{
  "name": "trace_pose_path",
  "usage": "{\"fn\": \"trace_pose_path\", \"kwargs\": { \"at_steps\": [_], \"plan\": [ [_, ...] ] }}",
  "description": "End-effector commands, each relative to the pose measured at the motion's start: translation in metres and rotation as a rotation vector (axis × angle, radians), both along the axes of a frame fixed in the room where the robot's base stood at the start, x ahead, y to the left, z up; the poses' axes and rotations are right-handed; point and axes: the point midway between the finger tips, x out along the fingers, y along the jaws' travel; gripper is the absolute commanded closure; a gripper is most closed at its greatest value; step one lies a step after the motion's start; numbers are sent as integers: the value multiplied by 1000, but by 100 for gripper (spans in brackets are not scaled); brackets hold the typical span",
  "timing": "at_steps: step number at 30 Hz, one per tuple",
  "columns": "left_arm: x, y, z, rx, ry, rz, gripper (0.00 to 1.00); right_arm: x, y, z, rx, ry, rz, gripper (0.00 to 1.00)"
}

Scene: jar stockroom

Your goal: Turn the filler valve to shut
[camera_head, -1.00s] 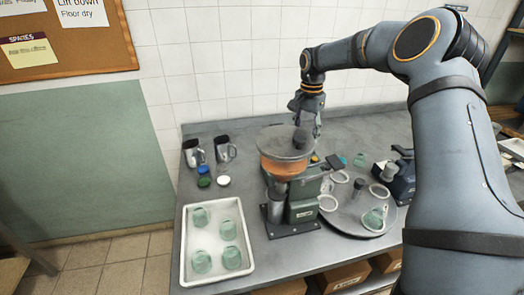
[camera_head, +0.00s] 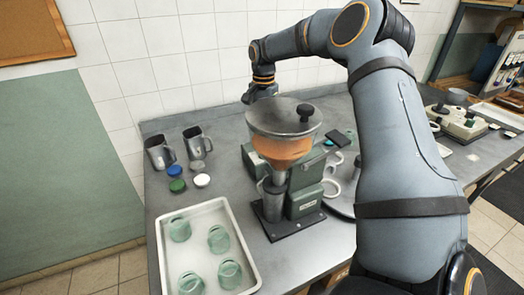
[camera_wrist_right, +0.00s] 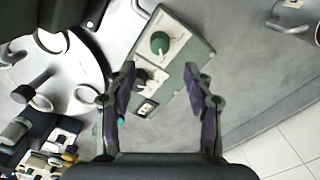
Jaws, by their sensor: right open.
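The filler stands on the grey bench in the head view. It has an orange-filled hopper (camera_head: 282,150) with a grey lid and black knob, and a green body (camera_head: 305,197). I cannot make out its valve there. In the right wrist view a green box (camera_wrist_right: 183,62) carries a round green knob (camera_wrist_right: 160,43) and a smaller dark knob (camera_wrist_right: 151,76) on pale plates. My right gripper (camera_wrist_right: 158,78) is open and empty, its fingers on either side of the box's near end. In the head view its fingers are mostly hidden behind the hopper. My left gripper is not in view.
A white tray (camera_head: 246,255) with several green glass jars stands front left. Two metal jugs (camera_head: 160,154) and blue, green and white lids (camera_head: 202,180) are behind it. A round turntable (camera_wrist_right: 85,70) holds ring-handled pieces. Bare bench lies right of the box in the wrist view.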

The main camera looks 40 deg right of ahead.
Motion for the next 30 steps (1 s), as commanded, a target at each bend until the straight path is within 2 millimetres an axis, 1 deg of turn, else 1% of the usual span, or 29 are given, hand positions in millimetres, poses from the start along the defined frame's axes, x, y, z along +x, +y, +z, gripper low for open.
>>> {"fn": "trace_pose_path", "kwargs": {
  "at_steps": [1,5,6,9,12,17,23,26,30],
  "plan": [
    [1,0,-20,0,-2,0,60,0,0,-21,1,1,0,48],
    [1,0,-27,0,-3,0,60,-1,0,-46,1,3,0,48],
    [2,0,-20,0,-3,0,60,-1,0,-49,1,3,0,48],
    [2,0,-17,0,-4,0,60,-1,0,-67,1,4,0,48],
    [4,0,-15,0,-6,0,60,0,0,-79,0,3,0,48],
    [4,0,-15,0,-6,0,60,0,0,-89,0,1,0,48],
    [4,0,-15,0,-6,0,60,0,0,-89,0,0,0,48],
    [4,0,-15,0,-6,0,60,0,0,-89,0,0,0,59],
    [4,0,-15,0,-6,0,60,0,0,-89,0,0,0,78]
  ]
}}
